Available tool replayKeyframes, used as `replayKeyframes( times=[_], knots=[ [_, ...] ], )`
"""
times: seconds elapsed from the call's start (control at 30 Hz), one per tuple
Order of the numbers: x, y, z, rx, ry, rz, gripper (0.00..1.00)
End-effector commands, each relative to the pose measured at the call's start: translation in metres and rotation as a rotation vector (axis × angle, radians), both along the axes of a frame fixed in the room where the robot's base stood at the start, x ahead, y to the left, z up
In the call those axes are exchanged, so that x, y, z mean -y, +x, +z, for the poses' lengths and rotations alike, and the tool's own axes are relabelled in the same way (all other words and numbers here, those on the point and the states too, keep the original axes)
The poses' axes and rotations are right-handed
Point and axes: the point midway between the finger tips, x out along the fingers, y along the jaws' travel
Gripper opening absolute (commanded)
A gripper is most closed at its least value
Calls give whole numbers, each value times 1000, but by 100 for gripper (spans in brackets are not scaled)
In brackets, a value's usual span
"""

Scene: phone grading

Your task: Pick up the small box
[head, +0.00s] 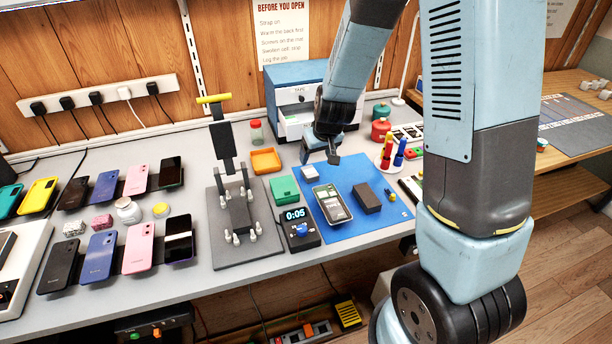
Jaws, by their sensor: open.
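A small green box (284,190) sits just left of the mat. I cannot tell which of the two the task means. My gripper (320,158) is open, above the back left part of the mat, with its fingers pointing down. It appears empty. It is behind the phone and the dark box in the picture and touches neither.
A black press stand (234,215) and a timer (299,229) stand left of the mat. Screwdrivers in a round holder (384,163) stand at its back right. Rows of phones fill the left. A drawer cabinet (284,118) stands behind. My arm hides part of the right side.

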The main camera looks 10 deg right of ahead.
Motion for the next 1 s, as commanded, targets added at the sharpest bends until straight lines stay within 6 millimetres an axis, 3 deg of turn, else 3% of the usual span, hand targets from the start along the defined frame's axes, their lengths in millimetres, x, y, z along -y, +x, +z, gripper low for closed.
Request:
replayKeyframes(
  times=[0.4, 0.77, 1.0],
  knots=[
    [-5, 19, -48, -2, 0, 0, 74],
    [-7, 26, -66, -1, 0, 1, 74],
    [-6, 39, -88, -2, 1, -1, 74]
  ],
)
